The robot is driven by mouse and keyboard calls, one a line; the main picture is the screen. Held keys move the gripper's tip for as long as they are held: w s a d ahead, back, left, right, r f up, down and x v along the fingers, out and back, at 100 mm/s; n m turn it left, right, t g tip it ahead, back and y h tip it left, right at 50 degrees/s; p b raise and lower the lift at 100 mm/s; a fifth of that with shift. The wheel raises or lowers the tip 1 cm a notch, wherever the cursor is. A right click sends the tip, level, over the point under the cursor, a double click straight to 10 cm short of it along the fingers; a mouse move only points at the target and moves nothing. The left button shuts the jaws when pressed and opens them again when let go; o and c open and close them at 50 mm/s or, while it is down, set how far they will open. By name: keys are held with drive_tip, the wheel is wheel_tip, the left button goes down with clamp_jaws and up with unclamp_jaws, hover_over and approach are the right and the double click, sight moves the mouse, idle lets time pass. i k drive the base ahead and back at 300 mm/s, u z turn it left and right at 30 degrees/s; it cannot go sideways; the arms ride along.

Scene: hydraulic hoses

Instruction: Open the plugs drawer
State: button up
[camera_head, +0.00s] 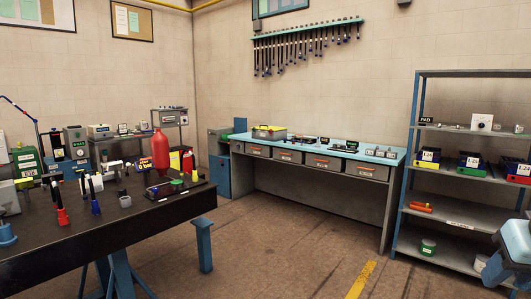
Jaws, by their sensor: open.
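A workbench with a light blue top (340,151) stands against the back wall. Under its top is a row of several grey drawers with orange handles: the far left drawer (258,151), one right of it (288,157), a third (323,164), and the far right drawer (367,172). All of them look shut. Any labels on them are too small to read, so I cannot tell which is the plugs drawer. Part of my arm shows at the lower right edge, well apart from the drawers. My gripper is not in view.
A metal shelf (455,212) with bins stands at the right. The brown floor (290,255) before the workbench is clear, with a yellow stripe (361,280).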

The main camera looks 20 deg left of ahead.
sight(266, 147)
drive_tip(key=u, duration=0.3)
drive_tip(key=i, duration=1.8)
drive_tip(key=u, duration=0.55)
drive_tip(key=i, duration=1.45)
drive_tip(key=u, duration=0.25)
drive_tip(key=i, duration=2.7)
drive_tip(key=z, duration=0.4)
drive_tip(key=i, duration=1.65)
drive_tip(key=z, duration=0.15)
